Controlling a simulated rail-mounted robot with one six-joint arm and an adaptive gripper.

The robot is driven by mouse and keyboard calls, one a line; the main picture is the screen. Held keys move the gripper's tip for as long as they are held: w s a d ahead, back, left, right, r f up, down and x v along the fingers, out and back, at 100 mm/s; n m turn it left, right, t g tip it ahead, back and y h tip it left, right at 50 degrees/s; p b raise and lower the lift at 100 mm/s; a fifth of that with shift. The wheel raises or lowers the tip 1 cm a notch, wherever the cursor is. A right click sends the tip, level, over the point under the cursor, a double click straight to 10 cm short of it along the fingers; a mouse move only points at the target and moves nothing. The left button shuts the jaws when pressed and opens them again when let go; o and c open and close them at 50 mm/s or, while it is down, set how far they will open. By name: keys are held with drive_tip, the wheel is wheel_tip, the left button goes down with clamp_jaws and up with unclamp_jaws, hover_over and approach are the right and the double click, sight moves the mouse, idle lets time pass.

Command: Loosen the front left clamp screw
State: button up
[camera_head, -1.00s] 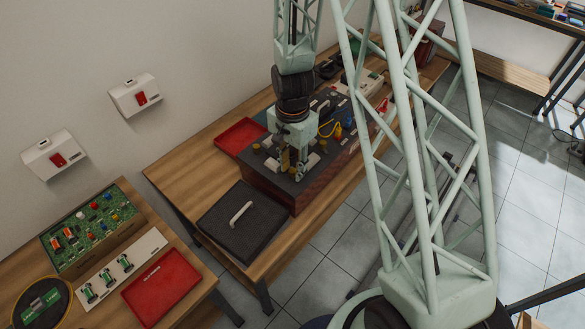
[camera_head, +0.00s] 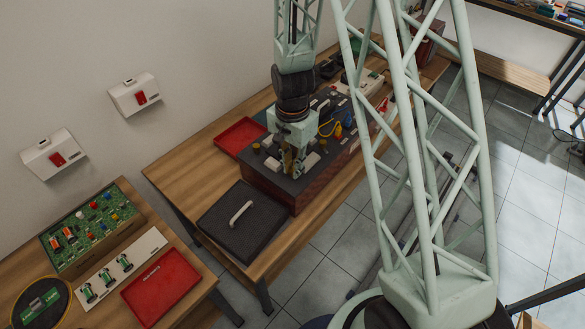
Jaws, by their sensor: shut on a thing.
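My gripper (camera_head: 293,166) points down at the near end of the dark-topped box with reddish-brown sides (camera_head: 262,184) on the wooden table. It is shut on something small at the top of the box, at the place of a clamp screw. The fingers hide most of what they hold, so the screw itself cannot be made out. Light-coloured blocks (camera_head: 271,164) lie on the box top beside the fingers. Small brass-coloured knobs (camera_head: 256,147) stand on the top to the left of the gripper.
A black lid-like panel with a pale handle (camera_head: 222,232) lies on the table in front of the box. A red tray (camera_head: 237,137) lies behind the box to the left.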

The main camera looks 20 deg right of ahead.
drive_tip(key=n+b, duration=0.3)
drive_tip(key=n, duration=0.2)
drive_tip(key=shift+f+n+b, duration=0.1)
drive_tip(key=shift+n+b, duration=0.2)
drive_tip(key=shift+b, duration=0.1)
drive_tip(key=n+b, duration=0.2)
drive_tip(key=n, duration=0.3)
drive_tip(key=n+b, duration=0.2)
drive_tip(key=n, duration=0.3)
drive_tip(key=shift+n+b, duration=0.95)
drive_tip(key=shift+n, duration=1.85)
drive_tip(key=o, duration=0.8)
drive_tip(key=shift+o, duration=0.2)
drive_tip(key=shift+r, duration=0.3)
